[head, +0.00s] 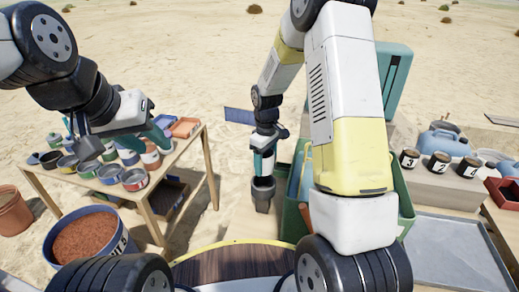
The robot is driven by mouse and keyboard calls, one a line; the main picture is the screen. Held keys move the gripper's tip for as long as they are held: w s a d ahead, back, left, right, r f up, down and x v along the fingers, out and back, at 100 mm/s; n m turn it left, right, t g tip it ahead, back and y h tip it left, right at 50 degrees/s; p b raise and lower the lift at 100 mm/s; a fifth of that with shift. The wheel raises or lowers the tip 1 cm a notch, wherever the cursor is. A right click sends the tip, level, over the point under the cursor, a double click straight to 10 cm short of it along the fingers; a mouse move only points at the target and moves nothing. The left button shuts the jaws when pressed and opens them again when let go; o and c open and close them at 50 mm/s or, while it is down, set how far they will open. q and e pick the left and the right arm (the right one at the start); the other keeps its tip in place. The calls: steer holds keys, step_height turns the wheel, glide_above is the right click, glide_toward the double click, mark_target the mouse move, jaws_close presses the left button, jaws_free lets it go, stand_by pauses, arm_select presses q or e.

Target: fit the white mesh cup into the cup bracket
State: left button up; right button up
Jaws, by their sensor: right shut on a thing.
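My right gripper (263,163) points down near the middle of the head view, beside a green bin. It is shut on a dark grey, cup-shaped thing (263,189) that hangs below its fingers. This thing looks grey, and I cannot tell whether it is the white mesh cup. I cannot make out the cup bracket; my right arm hides part of the middle. My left gripper (122,143) is over the wooden table at the left. Its fingers look apart, with nothing seen between them.
The wooden table (197,150) holds several paint cans. A blue bucket (130,250) of reddish soil stands in front of it. The green bin (405,205) is behind my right arm. Numbered dark jars (438,162) and a metal tray (450,260) are at the right. Sand lies between.

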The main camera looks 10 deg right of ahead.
steer(key=shift+f, duration=2.3)
steer(key=shift+f, duration=0.1)
steer(key=shift+f, duration=0.35)
steer(key=shift+f, duration=0.4)
steer(key=o, duration=1.6)
steer(key=shift+c, duration=0.2)
steer(key=shift+r, duration=0.1)
step_height(320, 180, up, 8)
steer(key=shift+f, duration=0.2)
